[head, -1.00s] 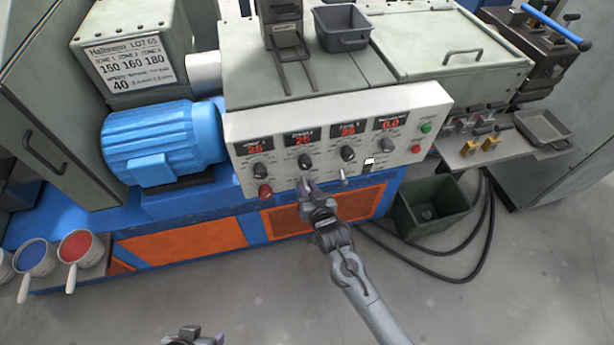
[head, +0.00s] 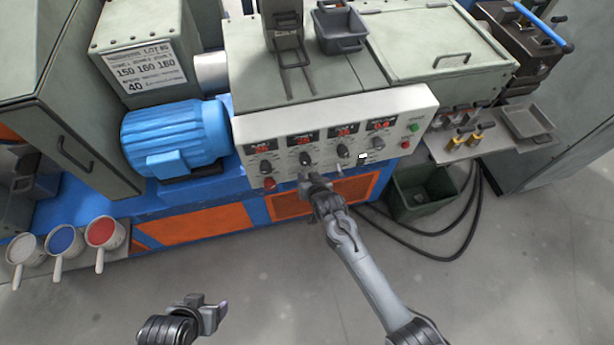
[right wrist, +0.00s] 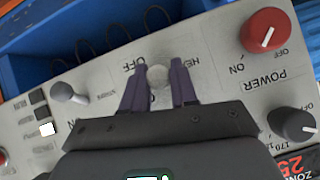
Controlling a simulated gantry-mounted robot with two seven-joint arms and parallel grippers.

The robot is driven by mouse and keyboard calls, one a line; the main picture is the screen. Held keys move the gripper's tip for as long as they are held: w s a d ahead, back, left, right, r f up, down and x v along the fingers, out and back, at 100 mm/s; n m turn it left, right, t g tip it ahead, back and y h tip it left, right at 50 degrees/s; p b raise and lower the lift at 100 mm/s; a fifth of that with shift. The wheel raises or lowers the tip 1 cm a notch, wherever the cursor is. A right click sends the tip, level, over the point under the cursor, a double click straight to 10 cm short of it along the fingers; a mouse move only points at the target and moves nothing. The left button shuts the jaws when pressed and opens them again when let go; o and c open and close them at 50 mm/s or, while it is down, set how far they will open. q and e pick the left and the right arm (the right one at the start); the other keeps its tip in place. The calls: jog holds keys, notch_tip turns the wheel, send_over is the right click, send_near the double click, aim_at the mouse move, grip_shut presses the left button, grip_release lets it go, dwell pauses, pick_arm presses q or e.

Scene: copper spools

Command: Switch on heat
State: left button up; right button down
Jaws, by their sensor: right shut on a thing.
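The heat switch (right wrist: 158,77) has a pale rounded tip and sits on the machine's control panel (head: 405,108), beside upside-down labels in the right wrist view. My right gripper (head: 309,179) is at the panel's lower edge in the head view. In the right wrist view its purple fingers (right wrist: 158,88) are shut on the heat switch, one on each side. The red power knob (right wrist: 265,31) is beside it; it also shows in the head view (head: 268,183). My left gripper (head: 210,308) is low in the head view, away from the panel; its opening is unclear.
Another toggle (right wrist: 70,93) and a lit white indicator (right wrist: 47,129) are near the right fingers. Black zone knobs (head: 306,158) sit above them. A blue motor (head: 175,138) stands left. A dark green bin (head: 422,190) and cables are on the floor at right.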

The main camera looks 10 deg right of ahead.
jog(key=c, duration=1)
grip_release()
jog(key=p+v, duration=0.3)
jog(key=v, duration=0.7)
jog(key=shift+s+d+r+p, duration=0.1)
jog(key=shift+s+r+p, duration=0.1)
jog(key=shift+s+p, duration=0.15)
